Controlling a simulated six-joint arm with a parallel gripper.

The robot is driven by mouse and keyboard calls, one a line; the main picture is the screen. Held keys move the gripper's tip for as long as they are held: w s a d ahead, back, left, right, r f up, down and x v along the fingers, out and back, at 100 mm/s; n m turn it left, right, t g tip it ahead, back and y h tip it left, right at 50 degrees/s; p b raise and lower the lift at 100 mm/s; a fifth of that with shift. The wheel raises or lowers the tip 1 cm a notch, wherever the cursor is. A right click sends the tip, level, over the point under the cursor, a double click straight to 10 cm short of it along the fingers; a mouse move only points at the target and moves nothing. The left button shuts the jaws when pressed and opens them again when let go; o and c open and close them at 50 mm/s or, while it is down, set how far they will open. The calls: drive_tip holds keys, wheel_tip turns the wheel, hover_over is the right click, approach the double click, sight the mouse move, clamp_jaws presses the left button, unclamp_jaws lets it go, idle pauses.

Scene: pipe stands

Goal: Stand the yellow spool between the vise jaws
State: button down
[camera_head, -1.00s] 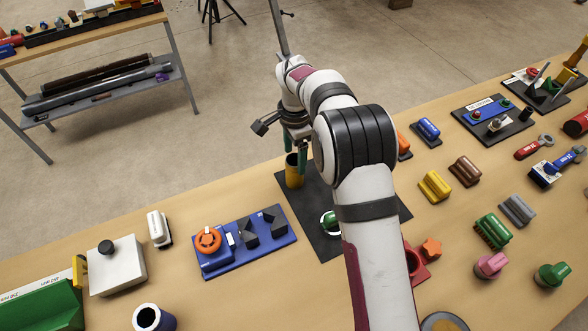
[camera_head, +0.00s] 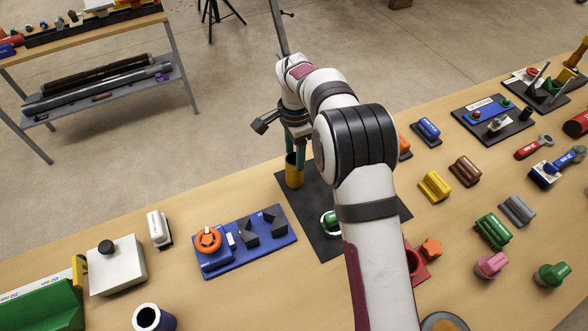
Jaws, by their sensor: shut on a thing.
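The yellow spool (camera_head: 294,178) is upright at the back left corner of the black mat, with a dark open-looking top. My gripper (camera_head: 296,158) points down over it, its green fingers at the spool's upper rim. It is shut on the spool; the exact contact is small and partly hidden. The vise (camera_head: 222,262) is a blue base left of the mat. It has an orange round handle (camera_head: 208,240) and two black jaws (camera_head: 250,233) (camera_head: 273,218) with a gap between them. The gap looks empty.
The black mat (camera_head: 312,215) also bears a green part in a white ring (camera_head: 330,221), partly behind my arm. Left of the vise stand a white upright piece (camera_head: 159,228) and a white box (camera_head: 117,265). Several coloured parts lie on the right of the table.

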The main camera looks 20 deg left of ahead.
wheel_tip(320, 180, up, 8)
drive_tip(key=shift+f, duration=0.15)
idle(0.5)
drive_tip(key=s+a+r, duration=0.1)
drive_tip(key=s+r, duration=0.1)
drive_tip(key=s, duration=0.6)
drive_tip(key=s+a+r, duration=0.1)
drive_tip(key=s+r, duration=0.1)
drive_tip(key=s, duration=0.6)
drive_tip(key=shift+s+a+r, duration=0.15)
drive_tip(key=shift+s+a, duration=0.15)
drive_tip(key=shift+f, duration=2.8)
drive_tip(key=shift+f, duration=2.85)
